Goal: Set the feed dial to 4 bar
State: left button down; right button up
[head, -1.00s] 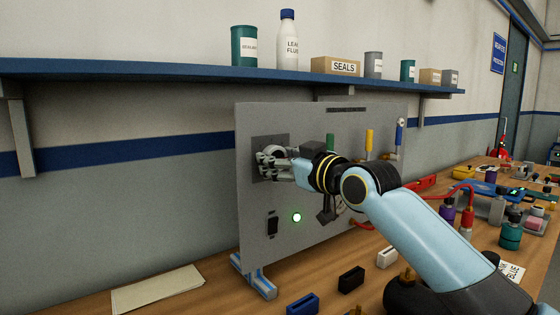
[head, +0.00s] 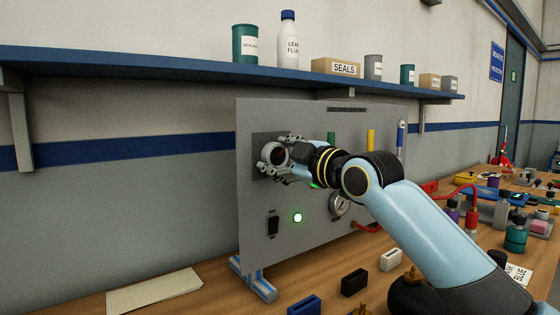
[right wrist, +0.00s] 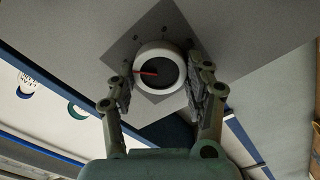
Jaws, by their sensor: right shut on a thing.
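The feed dial (head: 273,154) sits on a dark square plate at the upper left of the grey panel (head: 255,195). It has a pale rim and a dark face. In the right wrist view the dial (right wrist: 160,53) shows a red pointer directed to the left of the picture; its scale marks are too small to read. My right gripper (head: 279,158) is shut on the dial, with one finger on each side of its rim, as the right wrist view also shows (right wrist: 161,80). A round gauge (head: 340,205) lies below my right wrist; its reading is unclear. My left gripper is out of view.
Small blocks (head: 353,281) lie on the bench in front. A shelf (head: 150,70) runs above.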

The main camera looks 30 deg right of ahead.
jog(key=shift+f+n, duration=0.1)
jog(key=shift+n, duration=0.2)
jog(key=o, duration=1.2)
jog(key=shift+s+d, duration=0.25)
jog(key=shift+s, duration=1.75)
jog(key=shift+s+d, duration=0.3)
jog(key=shift+s, duration=1.65)
jog(key=shift+s+d, duration=0.25)
jog(key=shift+s, duration=1.75)
